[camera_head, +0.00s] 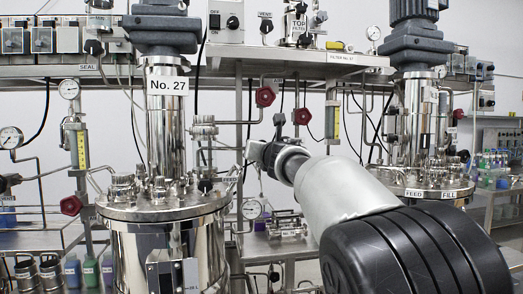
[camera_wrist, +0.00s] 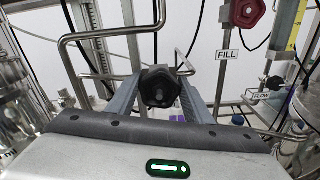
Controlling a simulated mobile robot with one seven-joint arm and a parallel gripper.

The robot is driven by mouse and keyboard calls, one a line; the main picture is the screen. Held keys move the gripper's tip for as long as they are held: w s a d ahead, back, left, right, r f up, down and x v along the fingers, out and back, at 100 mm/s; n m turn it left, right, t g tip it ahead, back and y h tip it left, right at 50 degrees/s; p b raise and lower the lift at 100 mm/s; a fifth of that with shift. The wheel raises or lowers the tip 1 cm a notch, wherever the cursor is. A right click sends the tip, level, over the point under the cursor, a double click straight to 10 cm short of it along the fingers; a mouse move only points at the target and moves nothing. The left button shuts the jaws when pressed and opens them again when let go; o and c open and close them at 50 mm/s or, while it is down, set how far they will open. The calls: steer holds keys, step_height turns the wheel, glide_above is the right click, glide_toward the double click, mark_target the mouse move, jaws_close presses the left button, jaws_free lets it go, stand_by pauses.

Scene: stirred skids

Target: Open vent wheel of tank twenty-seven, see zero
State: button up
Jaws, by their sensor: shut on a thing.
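Tank twenty-seven (camera_head: 165,240) is a shiny steel vessel at the left of the head view. Its neck bears the label "No. 27" (camera_head: 167,86). My gripper (camera_head: 257,151) is right of the tank's neck. In the wrist view a black lobed wheel (camera_wrist: 160,88) sits between my two grey fingers, which are shut on it. No label on this wheel can be read. A small round gauge (camera_head: 251,209) stands right of the tank; its needle is too small to read.
Red wheels, one of them a valve wheel (camera_head: 265,97), hang behind my arm. More gauges (camera_head: 11,137) stand at the left. Another tank (camera_head: 430,186) stands at the right.

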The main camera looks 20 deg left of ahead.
steer(key=o, duration=1)
steer(key=shift+b+v, duration=0.5)
steer(key=shift+v, duration=5.5)
